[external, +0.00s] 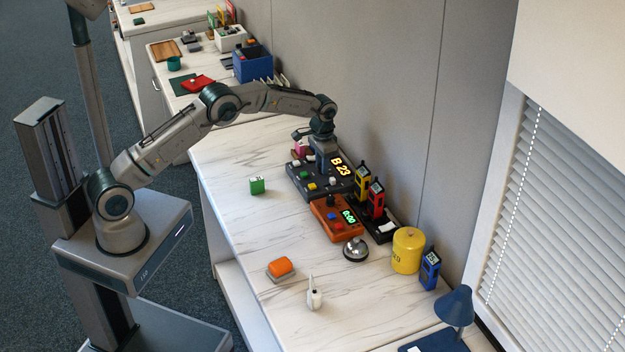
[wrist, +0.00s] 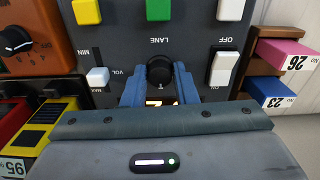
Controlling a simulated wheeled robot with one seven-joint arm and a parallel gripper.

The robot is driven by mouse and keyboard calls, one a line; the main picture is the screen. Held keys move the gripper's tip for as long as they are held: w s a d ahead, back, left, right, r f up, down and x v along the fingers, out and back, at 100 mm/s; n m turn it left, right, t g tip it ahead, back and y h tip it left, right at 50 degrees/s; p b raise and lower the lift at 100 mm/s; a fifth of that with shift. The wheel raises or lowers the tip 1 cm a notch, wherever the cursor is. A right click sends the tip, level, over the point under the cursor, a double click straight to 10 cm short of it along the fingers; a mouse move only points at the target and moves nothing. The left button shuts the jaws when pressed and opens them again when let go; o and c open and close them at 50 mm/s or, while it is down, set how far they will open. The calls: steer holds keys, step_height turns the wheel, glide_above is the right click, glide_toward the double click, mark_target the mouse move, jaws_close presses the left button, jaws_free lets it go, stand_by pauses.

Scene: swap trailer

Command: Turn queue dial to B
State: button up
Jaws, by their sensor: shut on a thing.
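A dark grey console (external: 322,195) stands on the counter against the grey partition. My gripper (external: 318,162) is over the console. In the wrist view my gripper's two blue fingers (wrist: 160,88) are shut on a round black dial (wrist: 159,71), one finger on each side of it. The word LANE is printed beside the dial. The dial's pointer mark cannot be made out clearly. The fingers and gripper body hide most of the display in the wrist view.
Near the dial are a white rocker switch (wrist: 223,68), a white volume slider (wrist: 98,77) and a green button (wrist: 159,9). An orange timer unit (external: 333,218) adjoins the console. Yellow (external: 362,183) and red (external: 376,199) handhelds stand close by.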

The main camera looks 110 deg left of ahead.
steer(key=shift+m, duration=0.4)
steer(key=o, duration=1)
steer(key=shift+r, duration=0.15)
step_height(320, 180, up, 14)
steer(key=shift+f+b, duration=0.2)
steer(key=shift+b, duration=0.2)
